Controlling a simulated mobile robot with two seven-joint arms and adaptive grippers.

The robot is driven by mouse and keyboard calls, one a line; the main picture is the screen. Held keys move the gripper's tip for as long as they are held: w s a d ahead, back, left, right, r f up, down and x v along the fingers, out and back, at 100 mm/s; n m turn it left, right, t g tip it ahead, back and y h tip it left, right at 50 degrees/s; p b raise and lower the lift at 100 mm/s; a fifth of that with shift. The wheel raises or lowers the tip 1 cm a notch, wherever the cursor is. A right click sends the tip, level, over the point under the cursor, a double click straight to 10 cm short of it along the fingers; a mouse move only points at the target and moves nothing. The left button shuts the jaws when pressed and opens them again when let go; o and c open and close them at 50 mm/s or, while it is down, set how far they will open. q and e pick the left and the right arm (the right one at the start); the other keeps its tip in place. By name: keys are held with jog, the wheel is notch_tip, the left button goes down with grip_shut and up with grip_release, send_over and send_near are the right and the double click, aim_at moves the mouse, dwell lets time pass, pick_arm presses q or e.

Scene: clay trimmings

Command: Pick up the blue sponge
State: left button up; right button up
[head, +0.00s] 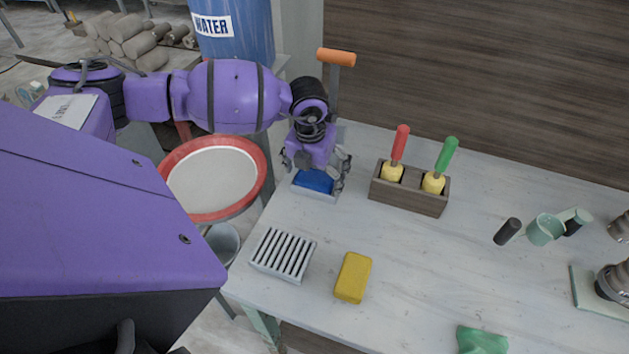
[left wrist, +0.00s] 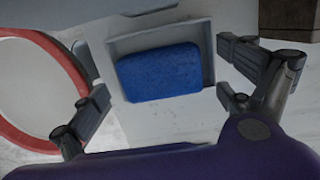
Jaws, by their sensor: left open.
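The blue sponge (head: 314,181) lies in a shallow grey tray (head: 318,199) at the table's back left. In the left wrist view the sponge (left wrist: 160,72) sits inside the tray (left wrist: 207,42), whose low walls show behind it and at its right. My left gripper (head: 316,178) points down over the tray, with its fingers open on either side of the sponge. In the left wrist view the open fingers (left wrist: 163,105) stand wide apart, and nothing is between them in their grip. My right gripper is not in view.
A wooden holder (head: 408,199) with a red-handled and a green-handled tool stands right of the tray. A slatted grey rack (head: 284,254) and a yellow sponge (head: 353,277) lie nearer the front. A red-rimmed round basin (head: 256,158) stands left of the table. The middle of the table is clear.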

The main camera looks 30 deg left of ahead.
pick_arm(q)
jog(key=c, duration=1.1)
jog(key=shift+r, duration=0.1)
